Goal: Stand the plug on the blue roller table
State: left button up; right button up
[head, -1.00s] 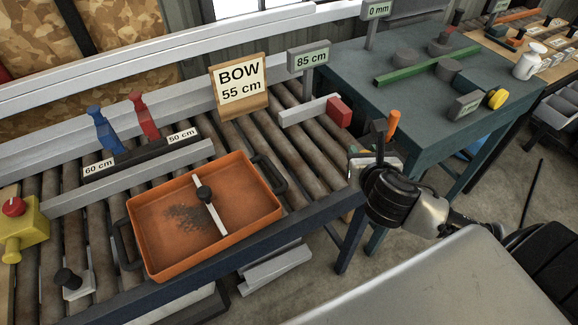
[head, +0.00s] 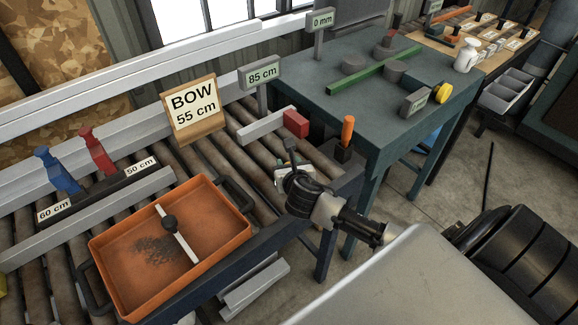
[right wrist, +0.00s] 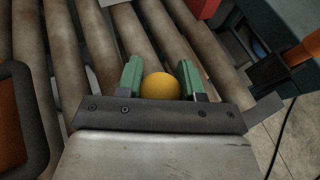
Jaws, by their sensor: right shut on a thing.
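The plug shows in the right wrist view as a rounded yellow-orange end (right wrist: 161,87) between the two green fingertips. My right gripper (right wrist: 160,80) is shut on it. In the head view the right gripper (head: 290,165) is over the right end of the blue roller table (head: 262,226), near its front edge; the plug is hidden there by the gripper and wrist. Rollers lie beneath it in the wrist view, but I cannot tell whether the plug touches them. My left gripper is not in view.
An orange tray (head: 120,235) stands left of the gripper. A red block (head: 296,123) on a pale bar lies behind, and an orange handle (head: 347,130) stands upright to the right. The BOW sign (head: 193,108) is behind left. Bare rollers lie between tray and gripper.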

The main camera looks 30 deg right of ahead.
jog(key=shift+f, duration=0.2)
jog(key=o, duration=0.5)
jog(key=shift+f, duration=0.1)
jog(key=o, duration=0.4)
jog(key=shift+r, duration=0.2)
jog(key=v, duration=1.2)
